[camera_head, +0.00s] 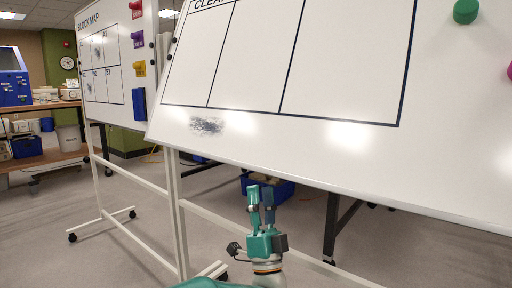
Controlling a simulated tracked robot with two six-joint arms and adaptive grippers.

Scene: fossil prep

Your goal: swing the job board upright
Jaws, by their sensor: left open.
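The job board (250,135) is a large white board with a dark ruled grid. It fills the upper right and is tilted, its lower edge sloping down to the right. A dark smudge (207,126) is on its face near the lower left. My left gripper (261,190) is in the lower middle, teal, fingers pointing up. It is open and empty, just below the board's lower edge in the picture; I cannot tell the gap in depth. My right gripper is not in view. The board's top and right edges are out of frame.
A second whiteboard (139,108) headed "BLOCK MAP" stands at left on a white wheeled frame (130,180). A blue crate (285,190) is behind my gripper. Wooden shelving (40,160) stands at far left. Grey floor (70,220) is open at lower left.

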